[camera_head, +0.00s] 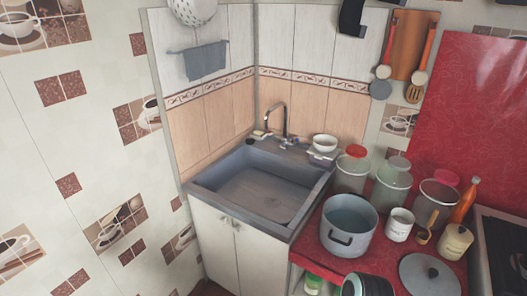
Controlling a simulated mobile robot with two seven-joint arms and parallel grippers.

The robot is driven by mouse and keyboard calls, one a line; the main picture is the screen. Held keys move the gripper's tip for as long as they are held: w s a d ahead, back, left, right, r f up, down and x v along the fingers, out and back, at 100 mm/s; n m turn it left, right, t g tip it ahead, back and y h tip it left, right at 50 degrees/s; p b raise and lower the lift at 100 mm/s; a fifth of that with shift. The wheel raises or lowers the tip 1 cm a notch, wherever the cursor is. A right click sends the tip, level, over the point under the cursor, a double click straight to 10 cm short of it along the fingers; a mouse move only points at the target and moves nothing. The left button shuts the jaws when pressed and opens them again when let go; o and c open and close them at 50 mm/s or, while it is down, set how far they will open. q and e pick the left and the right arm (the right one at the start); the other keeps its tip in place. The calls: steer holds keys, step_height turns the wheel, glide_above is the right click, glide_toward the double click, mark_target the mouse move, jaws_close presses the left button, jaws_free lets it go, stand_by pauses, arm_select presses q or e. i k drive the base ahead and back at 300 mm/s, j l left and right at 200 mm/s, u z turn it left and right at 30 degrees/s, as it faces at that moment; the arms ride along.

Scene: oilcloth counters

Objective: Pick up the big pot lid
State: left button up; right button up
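The big pot lid (415,280) is a round grey disc with a dark knob in its middle. It lies on the red counter (312,256) at the lower right, knob up, its lower edge near the picture's bottom. The big grey pot (349,244) stands open to the left of and behind the lid, with a dark handle on its front. Neither of my grippers shows in the head view.
Next to the lid stand a cream jar (455,243), a white canister (399,226) and a wooden spoon (424,236). Clear jars and an orange bottle (465,200) stand behind. The sink (255,193) is left, the stove (505,250) right.

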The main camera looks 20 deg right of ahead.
mark_target(423, 274)
steer(key=z, duration=1.4)
